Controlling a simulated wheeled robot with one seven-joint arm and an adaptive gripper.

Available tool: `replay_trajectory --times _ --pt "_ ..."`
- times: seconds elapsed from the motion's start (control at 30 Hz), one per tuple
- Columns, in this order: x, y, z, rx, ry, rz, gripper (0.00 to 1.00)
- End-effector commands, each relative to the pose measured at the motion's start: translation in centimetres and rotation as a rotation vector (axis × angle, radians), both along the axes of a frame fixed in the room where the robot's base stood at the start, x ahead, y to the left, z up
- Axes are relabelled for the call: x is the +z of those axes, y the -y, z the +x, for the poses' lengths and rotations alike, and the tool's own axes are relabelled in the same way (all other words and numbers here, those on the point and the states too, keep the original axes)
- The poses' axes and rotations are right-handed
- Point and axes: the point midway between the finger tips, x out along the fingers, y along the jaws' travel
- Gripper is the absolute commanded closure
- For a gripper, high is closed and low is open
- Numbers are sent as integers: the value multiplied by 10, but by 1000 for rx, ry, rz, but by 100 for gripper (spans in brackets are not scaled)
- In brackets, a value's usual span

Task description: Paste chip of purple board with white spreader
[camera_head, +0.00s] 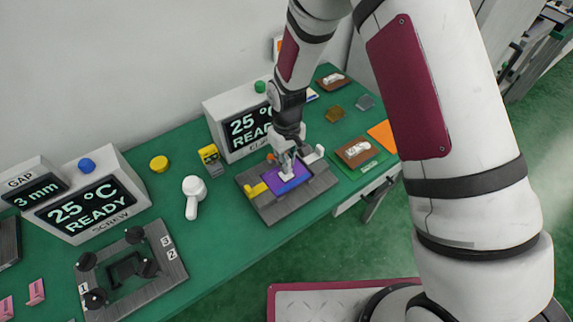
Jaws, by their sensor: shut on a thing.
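The purple board (299,177) lies in a grey fixture (287,208) on the green table. My gripper (285,158) is above the board, pointing down, shut on a small white piece that looks like the white spreader (287,174). The spreader's lower end is at the board's surface, near its middle. I cannot tell whether it touches. The chip on the board is hidden or too small to make out.
A display box (245,132) stands just behind the fixture. A white handled tool (193,194) and a yellow-black device (210,158) lie left. A clamp fixture (130,270) is at front left.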

Motion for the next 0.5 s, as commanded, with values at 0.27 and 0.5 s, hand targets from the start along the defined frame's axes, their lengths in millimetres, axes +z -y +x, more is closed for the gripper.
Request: replay_trajectory --times 0.27,0.5 --pt "27 0 -1 0 1 1 100" --pt "48 0 0 0 2 0 100"
